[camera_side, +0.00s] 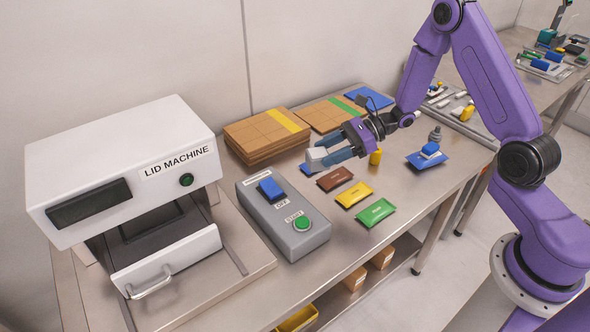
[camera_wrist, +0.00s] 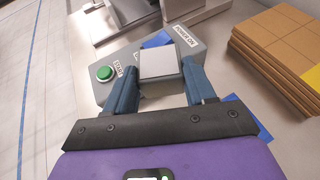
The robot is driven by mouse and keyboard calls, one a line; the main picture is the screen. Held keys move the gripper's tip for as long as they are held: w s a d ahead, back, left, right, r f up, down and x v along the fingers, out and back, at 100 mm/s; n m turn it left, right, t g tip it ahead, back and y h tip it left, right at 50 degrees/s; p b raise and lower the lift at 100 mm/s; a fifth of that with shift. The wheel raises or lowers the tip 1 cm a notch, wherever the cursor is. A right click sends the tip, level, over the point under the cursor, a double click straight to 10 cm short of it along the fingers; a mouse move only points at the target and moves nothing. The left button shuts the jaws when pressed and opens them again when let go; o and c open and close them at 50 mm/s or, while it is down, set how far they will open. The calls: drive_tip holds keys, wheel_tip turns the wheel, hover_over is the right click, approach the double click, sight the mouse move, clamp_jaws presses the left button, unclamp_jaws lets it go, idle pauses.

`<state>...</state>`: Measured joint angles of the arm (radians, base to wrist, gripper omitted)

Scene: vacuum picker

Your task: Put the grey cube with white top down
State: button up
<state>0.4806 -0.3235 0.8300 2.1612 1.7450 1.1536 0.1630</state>
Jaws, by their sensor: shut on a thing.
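The grey cube with white top (camera_side: 317,158) is held between the blue fingers of my gripper (camera_side: 330,157). In the wrist view the cube (camera_wrist: 159,64) sits between the fingertips of my gripper (camera_wrist: 160,75), its white top facing the camera. My gripper is shut on it. In the side view the cube is near the back right corner of the grey control box (camera_side: 262,222), by a blue mat (camera_side: 306,169). I cannot tell exactly how high the cube is above the table. In the wrist view the cube hides part of the control box.
Brown (camera_side: 334,179), yellow (camera_side: 354,194) and green (camera_side: 376,212) packets lie in front of my gripper. Stacked cardboard sheets (camera_side: 262,135) stand behind it. The lid machine (camera_side: 130,185) is at the left. A yellow piece (camera_side: 375,156) stands close to my gripper's right.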

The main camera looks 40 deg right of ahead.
drive_tip(key=w+f, duration=0.3)
drive_tip(key=w+a+f, duration=0.1)
drive_tip(key=w+f, duration=0.1)
drive_tip(key=w, duration=0.2)
drive_tip(key=w+f, duration=0.3)
drive_tip(key=w, duration=0.1)
drive_tip(key=shift+a+f, duration=0.2)
drive_tip(key=shift+f, duration=1.7)
drive_tip(key=o, duration=1.3)
drive_tip(key=shift+f, duration=0.1)
drive_tip(key=shift+c, duration=0.2)
